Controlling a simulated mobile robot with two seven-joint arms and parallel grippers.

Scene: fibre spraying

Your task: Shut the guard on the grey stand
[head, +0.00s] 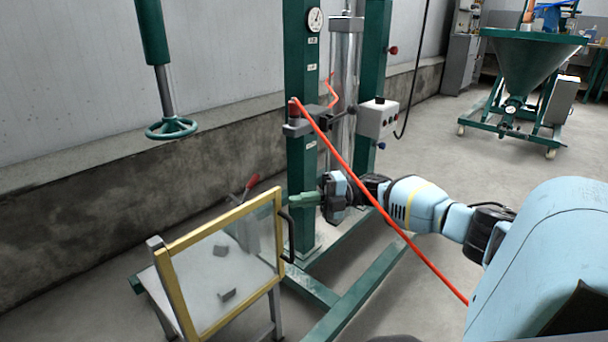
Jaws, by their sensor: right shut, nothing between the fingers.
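The guard (222,218) is a clear panel in a yellow frame, standing upright at the grey stand (274,304) in the lower left. A black bar handle (291,236) is on its right edge. Small grey blocks (228,294) and a red-handled item (246,187) show through or behind the panel. My right gripper (293,200) is shut and empty, its green fingers pointing left, just above and right of the handle. I see a small gap between them in the picture, but cannot tell the depth. My left gripper is out of view.
A green press frame (302,150) stands right behind my right gripper, with its green base beams (360,292) on the floor. A red hose (385,212) crosses in front of my right arm. A green handwheel (171,128) hangs at the upper left. A hopper cart (530,70) stands far right.

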